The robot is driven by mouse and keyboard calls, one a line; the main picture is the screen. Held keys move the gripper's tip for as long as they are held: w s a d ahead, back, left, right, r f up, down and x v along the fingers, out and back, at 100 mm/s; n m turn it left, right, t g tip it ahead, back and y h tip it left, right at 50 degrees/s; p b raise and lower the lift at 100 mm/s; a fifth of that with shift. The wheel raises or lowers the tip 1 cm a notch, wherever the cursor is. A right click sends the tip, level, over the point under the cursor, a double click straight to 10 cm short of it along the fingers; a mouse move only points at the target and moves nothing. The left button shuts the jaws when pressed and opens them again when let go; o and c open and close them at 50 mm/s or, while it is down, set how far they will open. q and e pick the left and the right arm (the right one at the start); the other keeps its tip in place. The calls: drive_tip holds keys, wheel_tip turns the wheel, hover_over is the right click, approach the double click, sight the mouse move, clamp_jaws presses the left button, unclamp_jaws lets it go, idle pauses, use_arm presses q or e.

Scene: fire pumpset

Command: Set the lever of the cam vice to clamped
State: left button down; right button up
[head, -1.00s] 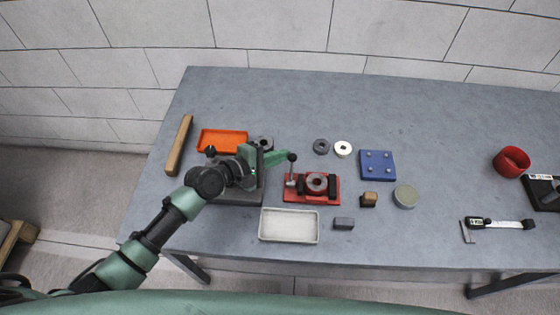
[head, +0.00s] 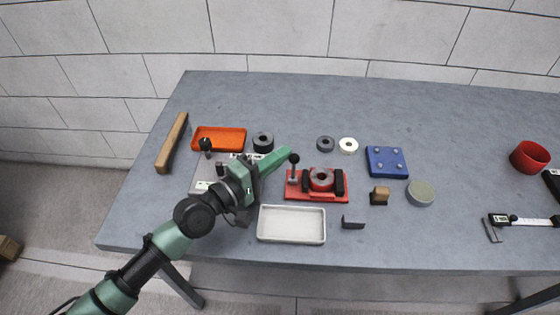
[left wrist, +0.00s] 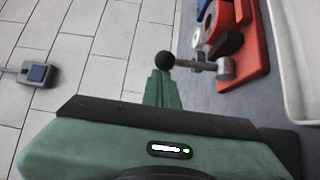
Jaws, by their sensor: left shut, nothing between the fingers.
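My right gripper is not in view.
A white tray (head: 291,239) lies in front of the vice, an orange tray (head: 219,148) behind left. A grey fixture plate (head: 204,177) is partly under my left arm. A blue block (head: 386,161) and a round tin (head: 421,193) stand right. The table's back is clear.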

sight(293, 164)
use_arm(q)
drive_tip(key=shift+s+d, duration=0.1)
drive_tip(key=shift+s, duration=1.05)
drive_tip(key=shift+s+f, duration=0.25)
drive_tip(key=shift+s, duration=0.3)
drive_tip(key=shift+s+f, duration=0.25)
drive_tip(key=shift+s, duration=0.3)
drive_tip(key=shift+s+f, duration=0.2)
drive_tip(key=shift+s, duration=0.1)
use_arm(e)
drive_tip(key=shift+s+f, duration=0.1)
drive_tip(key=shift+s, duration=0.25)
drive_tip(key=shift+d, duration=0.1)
use_arm(q)
drive_tip(key=shift+s, duration=0.1)
